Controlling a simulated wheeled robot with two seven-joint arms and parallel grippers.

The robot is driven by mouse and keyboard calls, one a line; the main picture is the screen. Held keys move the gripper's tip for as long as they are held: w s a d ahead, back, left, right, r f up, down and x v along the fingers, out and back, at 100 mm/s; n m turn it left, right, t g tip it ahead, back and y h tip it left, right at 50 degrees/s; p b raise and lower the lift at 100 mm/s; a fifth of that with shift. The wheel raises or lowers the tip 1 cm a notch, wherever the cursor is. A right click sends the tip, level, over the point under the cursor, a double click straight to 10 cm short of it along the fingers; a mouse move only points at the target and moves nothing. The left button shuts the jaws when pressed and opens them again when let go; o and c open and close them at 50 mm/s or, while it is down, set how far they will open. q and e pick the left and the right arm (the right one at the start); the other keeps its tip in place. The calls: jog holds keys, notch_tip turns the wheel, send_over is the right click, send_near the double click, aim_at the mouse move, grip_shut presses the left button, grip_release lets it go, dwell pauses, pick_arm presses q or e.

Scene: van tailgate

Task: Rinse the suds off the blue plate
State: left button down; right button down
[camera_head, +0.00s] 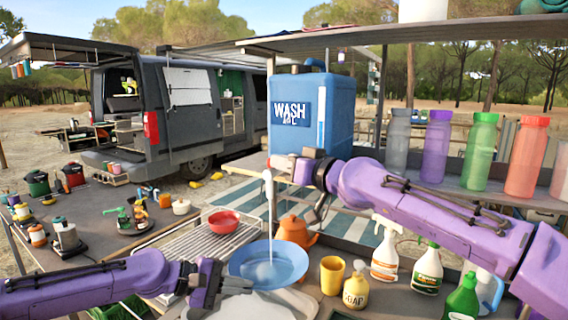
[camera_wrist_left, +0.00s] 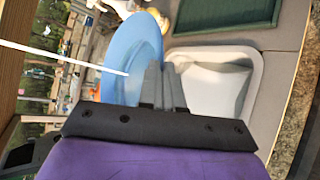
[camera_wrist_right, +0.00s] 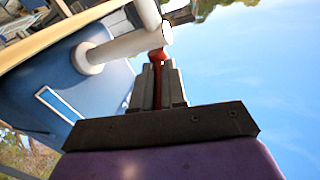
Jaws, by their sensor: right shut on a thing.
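The blue plate (camera_head: 268,262) is tilted above the white sink basin (camera_wrist_left: 240,70). It also shows in the left wrist view (camera_wrist_left: 112,80). My left gripper (camera_head: 232,284) is shut on its rim at the near left side. A thin white stream of water (camera_head: 269,215) falls from the jug's tap onto the plate's middle. I cannot make out suds on the visible face. The blue wash jug (camera_head: 340,115) stands on the shelf behind.
A wire rack with a red bowl (camera_head: 223,222) lies left of the plate. An orange kettle (camera_head: 296,232), yellow cup (camera_head: 332,275), soap bottle (camera_head: 356,290) and spray bottles (camera_head: 385,252) crowd the right. Coloured bottles (camera_head: 435,147) line the shelf above.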

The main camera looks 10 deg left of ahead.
jog(key=shift+w+d+r+n+g+y, duration=0.15)
jog(key=shift+w+n+g+y, duration=0.1)
jog(key=shift+n+g+y, duration=0.6)
jog(key=shift+w+d+f+n+g+y, duration=0.2)
jog(key=shift+n+g, duration=0.45)
jog(key=shift+g, duration=0.6)
jog(key=shift+a+r, duration=0.1)
jog(key=shift+r, duration=0.1)
jog(key=c, duration=1.2)
grip_release()
jog(key=shift+w+f, duration=0.1)
jog(key=shift+o, duration=0.2)
jog(key=v, duration=1.2)
